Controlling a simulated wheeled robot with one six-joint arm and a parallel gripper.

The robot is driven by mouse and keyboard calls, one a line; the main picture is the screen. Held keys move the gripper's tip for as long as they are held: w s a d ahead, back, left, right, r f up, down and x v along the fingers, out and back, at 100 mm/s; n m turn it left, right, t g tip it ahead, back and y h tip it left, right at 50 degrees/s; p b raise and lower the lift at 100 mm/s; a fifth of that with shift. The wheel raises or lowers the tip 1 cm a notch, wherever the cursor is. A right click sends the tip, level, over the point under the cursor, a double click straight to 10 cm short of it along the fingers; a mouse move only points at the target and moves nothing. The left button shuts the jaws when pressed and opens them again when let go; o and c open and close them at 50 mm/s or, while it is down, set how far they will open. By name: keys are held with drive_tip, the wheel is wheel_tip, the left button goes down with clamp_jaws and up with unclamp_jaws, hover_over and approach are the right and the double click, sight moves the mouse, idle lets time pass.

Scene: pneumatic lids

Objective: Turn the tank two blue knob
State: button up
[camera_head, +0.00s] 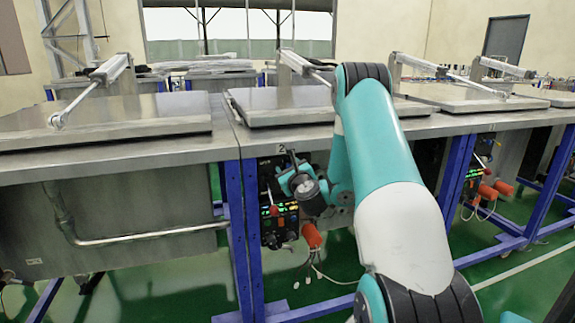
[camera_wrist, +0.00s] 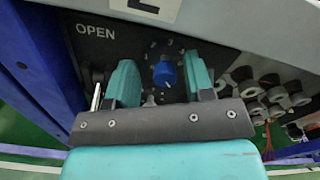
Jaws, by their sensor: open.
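The blue knob (camera_wrist: 165,73) of tank two shows in the wrist view on a dark panel (camera_wrist: 98,50) marked OPEN. My gripper (camera_wrist: 160,76) is open, with one teal finger to the left of the knob and one to the right. A gap shows on each side, wider on the left; whether the knob lies as deep as the fingertips I cannot tell. In the head view my gripper (camera_head: 289,180) is at the panel under the number 2 label (camera_head: 282,149), and the blue knob is hidden there.
A metal lever (camera_wrist: 96,97) stands left of the left finger. Grey round fittings (camera_wrist: 270,88) are at the right. In the head view a blue frame post (camera_head: 241,240) is left of the panel, and an orange connector (camera_head: 312,236) hangs below. The steel tank lid (camera_head: 275,105) lies flat above.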

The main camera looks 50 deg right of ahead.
drive_tip(key=shift+s+d, duration=0.1)
drive_tip(key=shift+d, duration=0.05)
drive_tip(key=shift+d, duration=0.1)
clamp_jaws()
drive_tip(key=shift+n+b, duration=2.9)
drive_tip(key=shift+n, duration=5.9)
drive_tip(key=shift+f, duration=0.1)
